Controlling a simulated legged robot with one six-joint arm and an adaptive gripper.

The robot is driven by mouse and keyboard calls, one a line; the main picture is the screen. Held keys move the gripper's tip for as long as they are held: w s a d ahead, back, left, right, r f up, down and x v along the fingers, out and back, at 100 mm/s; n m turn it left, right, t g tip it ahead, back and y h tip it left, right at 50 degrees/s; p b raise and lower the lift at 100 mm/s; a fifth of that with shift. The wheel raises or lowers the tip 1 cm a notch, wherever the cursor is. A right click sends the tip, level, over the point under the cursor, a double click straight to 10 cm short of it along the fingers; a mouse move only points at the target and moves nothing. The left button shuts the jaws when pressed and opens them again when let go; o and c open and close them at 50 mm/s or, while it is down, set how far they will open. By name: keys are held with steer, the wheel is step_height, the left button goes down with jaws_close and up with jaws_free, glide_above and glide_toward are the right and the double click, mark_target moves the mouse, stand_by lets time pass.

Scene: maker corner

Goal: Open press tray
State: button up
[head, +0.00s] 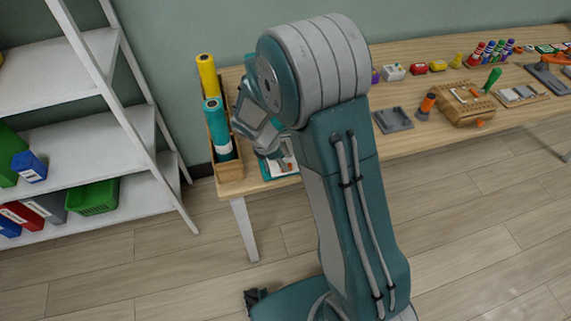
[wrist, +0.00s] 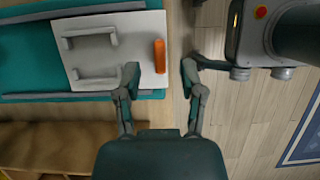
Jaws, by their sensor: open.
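The press tray (wrist: 143,30) is a white plate on a teal base (wrist: 40,60) in the wrist view. My gripper (wrist: 161,76) is open, with one finger on either side of the handle's line in the picture. The fingertips appear just below the handle's lower end; I cannot tell whether they touch the tray. In the head view the tray (head: 289,160) shows only partly at the bench's front edge, behind my arm.
The wooden bench (head: 400,145) runs to the right, with a grey tray (head: 392,120) and a wooden box (head: 465,104) on it. A wooden holder (head: 229,172) with yellow and teal rolls stands left of the press. White shelves (head: 85,145) stand further left. The floor in front is clear.

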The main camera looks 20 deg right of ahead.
steer(key=v, duration=0.9)
steer(key=shift+a, duration=0.25)
steer(key=s+d+r+m+t+y, duration=0.2)
steer(key=s+r+m, duration=0.6)
steer(key=s+m, duration=0.1)
steer(key=s+d+r+m+t+y, duration=0.2)
steer(key=s+d+r+m+t, duration=0.1)
steer(key=s+r+m, duration=0.6)
steer(key=s, duration=0.3)
steer(key=shift+r+t, duration=0.3)
